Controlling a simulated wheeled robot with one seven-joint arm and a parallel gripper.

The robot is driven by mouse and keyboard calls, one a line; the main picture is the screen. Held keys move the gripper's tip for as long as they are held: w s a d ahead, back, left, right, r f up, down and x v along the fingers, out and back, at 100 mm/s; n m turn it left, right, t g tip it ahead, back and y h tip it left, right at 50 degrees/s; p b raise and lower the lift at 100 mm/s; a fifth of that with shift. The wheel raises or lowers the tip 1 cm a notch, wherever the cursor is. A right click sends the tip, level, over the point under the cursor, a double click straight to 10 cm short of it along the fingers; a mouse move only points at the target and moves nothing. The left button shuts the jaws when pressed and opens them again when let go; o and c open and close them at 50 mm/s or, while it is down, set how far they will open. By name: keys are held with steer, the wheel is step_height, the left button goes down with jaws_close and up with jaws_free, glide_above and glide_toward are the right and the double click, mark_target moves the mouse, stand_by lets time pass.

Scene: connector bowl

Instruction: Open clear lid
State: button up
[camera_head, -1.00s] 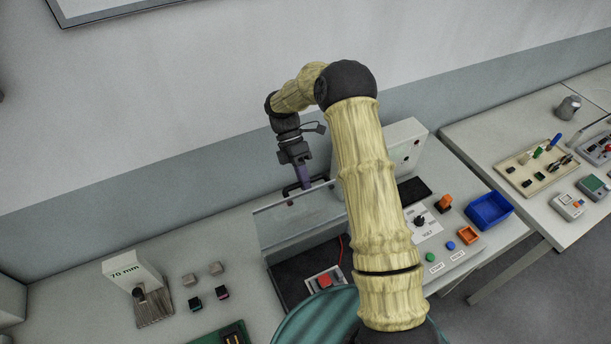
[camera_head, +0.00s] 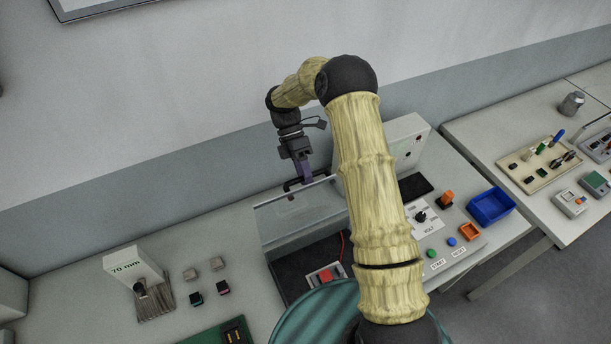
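The clear lid (camera_head: 285,213) is a see-through panel standing raised at the back of the dark test box (camera_head: 295,268). The box's inside, with a red block on a light base (camera_head: 325,275) and a red wire, shows in front of it. A dark handle (camera_head: 290,187) is at the lid's top edge. My gripper (camera_head: 303,180) points down at the handle, behind or at the lid's upper edge. Its fingertips are small and partly hidden by the handle, so I cannot tell whether it grips it.
The grey panel box (camera_head: 408,135) stands right of the lid. A control panel with knob and buttons (camera_head: 440,240) and a blue bin (camera_head: 490,208) lie further right. A 70 mm block (camera_head: 135,267) and several small cubes (camera_head: 208,282) lie left. My forearm hides part of the bench.

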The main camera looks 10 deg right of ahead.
steer(key=b+v, duration=0.3)
steer(key=v, duration=0.4)
stand_by(0.3)
steer(key=shift+w+d+f, duration=0.1)
steer(key=shift+w, duration=0.1)
